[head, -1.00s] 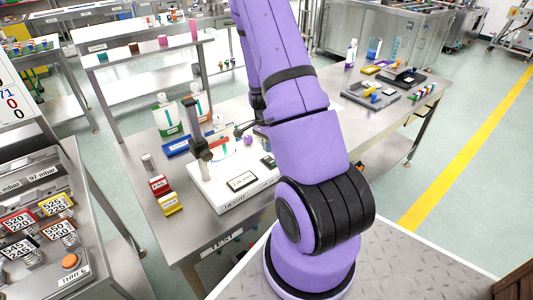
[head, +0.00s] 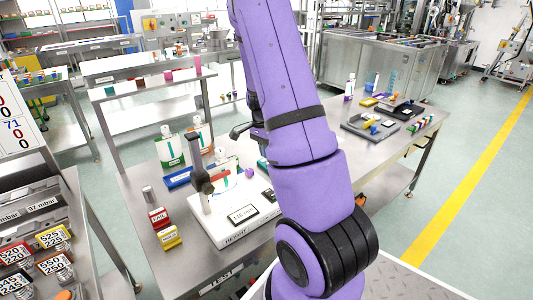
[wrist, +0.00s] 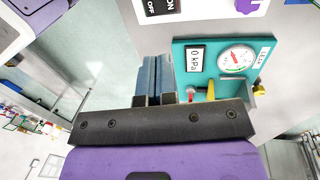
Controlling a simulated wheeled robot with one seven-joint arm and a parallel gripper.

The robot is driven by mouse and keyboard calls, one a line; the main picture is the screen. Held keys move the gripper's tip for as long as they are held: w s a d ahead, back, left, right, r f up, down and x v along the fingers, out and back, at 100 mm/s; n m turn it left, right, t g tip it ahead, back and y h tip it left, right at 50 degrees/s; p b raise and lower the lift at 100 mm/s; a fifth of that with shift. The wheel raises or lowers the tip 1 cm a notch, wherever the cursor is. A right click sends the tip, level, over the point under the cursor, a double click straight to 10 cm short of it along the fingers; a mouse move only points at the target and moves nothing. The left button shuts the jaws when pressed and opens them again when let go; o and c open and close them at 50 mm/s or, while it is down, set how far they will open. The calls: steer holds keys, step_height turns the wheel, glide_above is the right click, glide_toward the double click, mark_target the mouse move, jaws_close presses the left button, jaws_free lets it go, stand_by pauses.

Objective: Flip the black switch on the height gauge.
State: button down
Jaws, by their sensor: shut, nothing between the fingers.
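The height gauge (head: 215,228) is a white base with a black upright column on the workbench, left of my arm in the head view. In the wrist view a white panel at the top edge, which I take to be part of it, carries a black switch plate (wrist: 165,12) marked ON and OFF; the frame cuts it off. My gripper (wrist: 157,60) is shut and empty, its fingers side by side and pointing up the picture, below the switch plate and apart from it as far as I can tell. In the head view my arm largely hides the gripper.
A teal panel (wrist: 197,58) with a round dial and a 0 kPa display is right of the fingers. Red (head: 158,218) and yellow (head: 169,238) blocks stand left of the gauge, bottles (head: 170,148) behind it. A grey tray (head: 370,128) lies further right.

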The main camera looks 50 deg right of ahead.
steer(key=shift+s, duration=0.1)
steer(key=shift+s+a, duration=0.45)
steer(key=shift+s, duration=0.1)
steer(key=f, duration=0.4)
steer(key=s+f, duration=0.1)
steer(key=f, duration=0.4)
steer(key=s+f, duration=0.1)
steer(key=f, duration=0.3)
steer(key=shift+s+a+f, duration=0.15)
steer(key=shift+a+f, duration=0.15)
steer(key=shift+f, duration=0.1)
steer(key=shift+s+f, duration=0.15)
steer(key=shift+f, duration=0.05)
